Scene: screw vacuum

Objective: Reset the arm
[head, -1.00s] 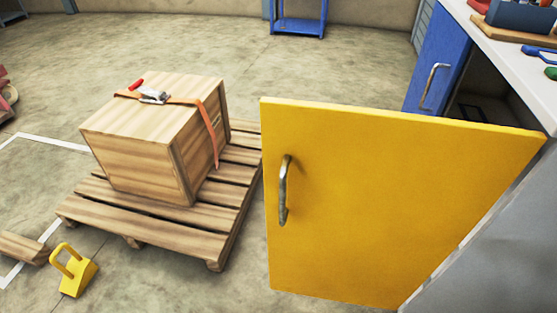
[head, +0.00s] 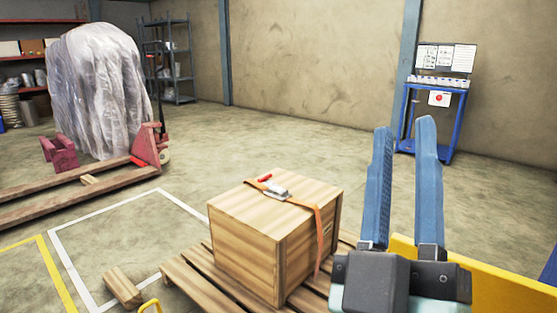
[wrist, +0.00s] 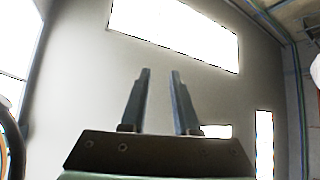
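My gripper (head: 404,150) points upward at the right of the head view, its two blue fingers apart with nothing between them. In the wrist view my gripper (wrist: 160,75) also shows two parted fingers and an empty gap, against a wall with bright white panels.
A wooden crate (head: 245,250) with an orange strap sits on a pallet (head: 190,283) left of the gripper. A wrapped load (head: 100,90) and red pallet jack (head: 148,148) stand at the back left. A blue stand (head: 430,120) is at the back right. Open floor lies between.

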